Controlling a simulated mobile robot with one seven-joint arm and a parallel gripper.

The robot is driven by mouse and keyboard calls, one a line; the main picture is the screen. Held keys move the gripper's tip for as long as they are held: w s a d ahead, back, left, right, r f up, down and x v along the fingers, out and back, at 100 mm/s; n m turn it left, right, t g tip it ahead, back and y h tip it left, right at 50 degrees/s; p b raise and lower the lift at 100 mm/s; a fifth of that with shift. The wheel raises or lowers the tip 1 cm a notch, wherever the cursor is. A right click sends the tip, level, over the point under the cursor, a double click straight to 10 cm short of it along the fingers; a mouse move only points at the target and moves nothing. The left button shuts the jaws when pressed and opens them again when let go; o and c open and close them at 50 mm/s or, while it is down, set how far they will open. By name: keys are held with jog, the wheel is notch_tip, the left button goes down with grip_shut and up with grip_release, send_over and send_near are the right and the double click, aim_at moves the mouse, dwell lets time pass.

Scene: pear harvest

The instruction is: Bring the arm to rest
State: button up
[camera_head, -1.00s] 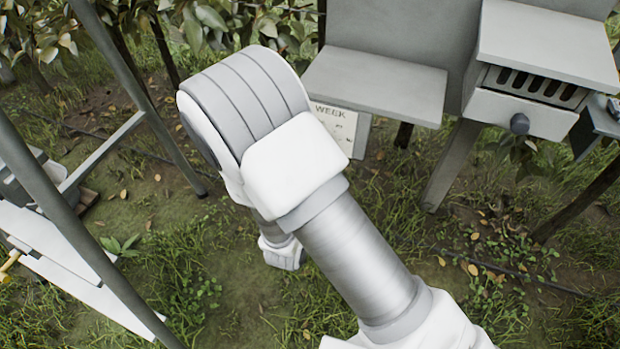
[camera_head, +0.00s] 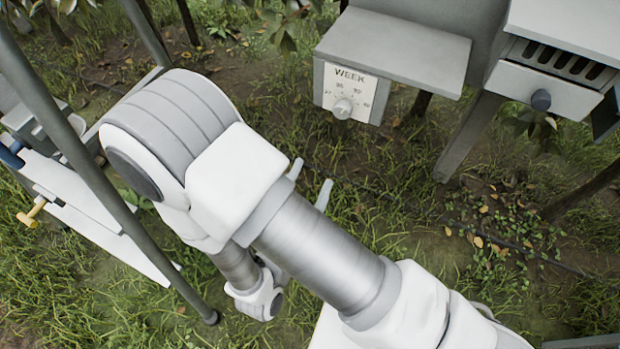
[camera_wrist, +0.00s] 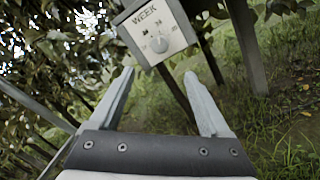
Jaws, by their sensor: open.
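My gripper (camera_wrist: 160,95) is open and empty in the wrist view, its two fingers apart with grass and leaves behind them. In the head view the fingertips (camera_head: 310,182) show just past my forearm; the rest of the gripper is hidden behind my arm. My arm is bent, with its elbow at the left of the middle. The fingers point toward a box with a white WEEK dial panel (camera_head: 349,93) and a round knob, and stand apart from it. The dial panel also shows at the top of the wrist view (camera_wrist: 157,30).
A grey shelf (camera_head: 395,45) juts out above the dial. To its right is a slotted drawer with a dark knob (camera_head: 541,99). Grey poles (camera_head: 70,150) and a white board with a yellow-handled item (camera_head: 32,213) stand at left. Open grass lies below.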

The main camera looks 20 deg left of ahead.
dwell(0.4)
jog(key=w+d+r+m+g+h, duration=0.3)
jog(key=d+r+m+g+h, duration=0.25)
jog(key=d, duration=0.35)
jog(key=w+d+r+m+g+h, duration=0.2)
jog(key=d+r+m+g+h, duration=0.2)
jog(key=d+m+h, duration=0.35)
jog(key=s+d+r+m+g+y, duration=0.5)
jog(key=s+d+m+g+y, duration=0.2)
jog(key=d+m+g+y, duration=0.3)
notch_tip(320, 180, up, 27)
jog(key=m+t+y+p, duration=0.3)
jog(key=m+t+p, duration=0.2)
jog(key=p, duration=1.4)
jog(key=shift+w+d+t, duration=0.15)
jog(key=shift+d+t, duration=0.1)
jog(key=shift+t, duration=0.4)
jog(key=shift+f, duration=0.1)
